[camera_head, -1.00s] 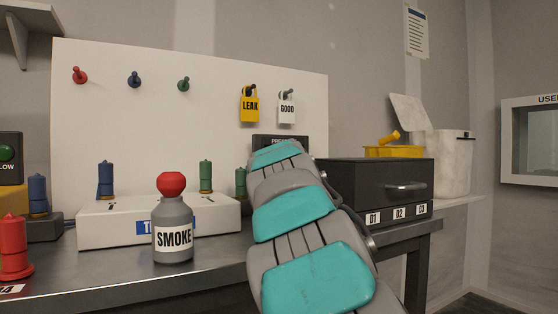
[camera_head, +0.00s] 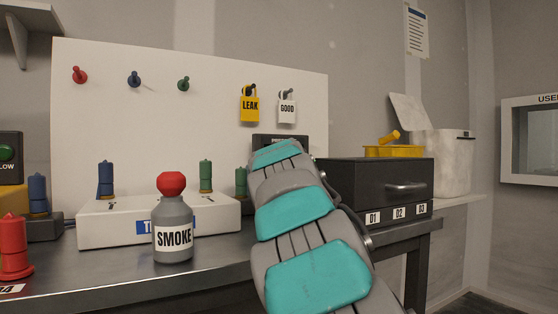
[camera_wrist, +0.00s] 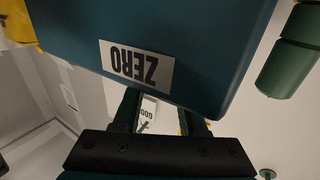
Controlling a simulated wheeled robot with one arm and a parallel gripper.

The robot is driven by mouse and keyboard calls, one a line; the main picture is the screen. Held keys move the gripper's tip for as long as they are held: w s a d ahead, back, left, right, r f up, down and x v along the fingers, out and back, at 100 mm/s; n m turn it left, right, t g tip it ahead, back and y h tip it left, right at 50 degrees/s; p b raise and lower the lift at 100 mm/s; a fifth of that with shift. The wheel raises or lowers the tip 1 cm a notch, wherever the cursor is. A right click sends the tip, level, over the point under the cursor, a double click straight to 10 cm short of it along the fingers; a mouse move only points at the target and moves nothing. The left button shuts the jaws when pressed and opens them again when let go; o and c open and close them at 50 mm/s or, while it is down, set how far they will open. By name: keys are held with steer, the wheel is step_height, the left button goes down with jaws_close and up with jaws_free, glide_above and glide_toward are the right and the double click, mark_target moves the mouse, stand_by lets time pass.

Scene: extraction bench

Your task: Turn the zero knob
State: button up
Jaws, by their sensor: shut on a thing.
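In the wrist view a dark teal housing (camera_wrist: 200,35) fills the top, with an upside-down ZERO label (camera_wrist: 136,66) near its lower edge. My gripper (camera_wrist: 161,106) reaches up to that edge, its two dark fingers running behind the housing. The fingertips and the zero knob between them are hidden by the housing; the gripper is shut on it. In the head view my arm covers the gripper and most of the dark device (camera_head: 280,141) behind it, whose lettering is partly cut off.
A SMOKE bottle (camera_head: 173,235) with a red top stands left of my arm, before a white box (camera_head: 100,228). A black drawer unit (camera_head: 350,185) is close on the right. Yellow LEAK (camera_head: 250,105) and white GOOD (camera_head: 287,110) tags hang on the panel behind.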

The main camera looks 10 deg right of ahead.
jaws_close()
steer(key=shift+n+y, duration=0.3)
steer(key=shift+y, duration=0.1)
steer(key=o, duration=1)
jaws_free()
steer(key=shift+o, duration=0.2)
steer(key=shift+s, duration=0.1)
steer(key=s+a, duration=0.1)
steer(key=s, duration=0.6)
steer(key=shift+s, duration=0.25)
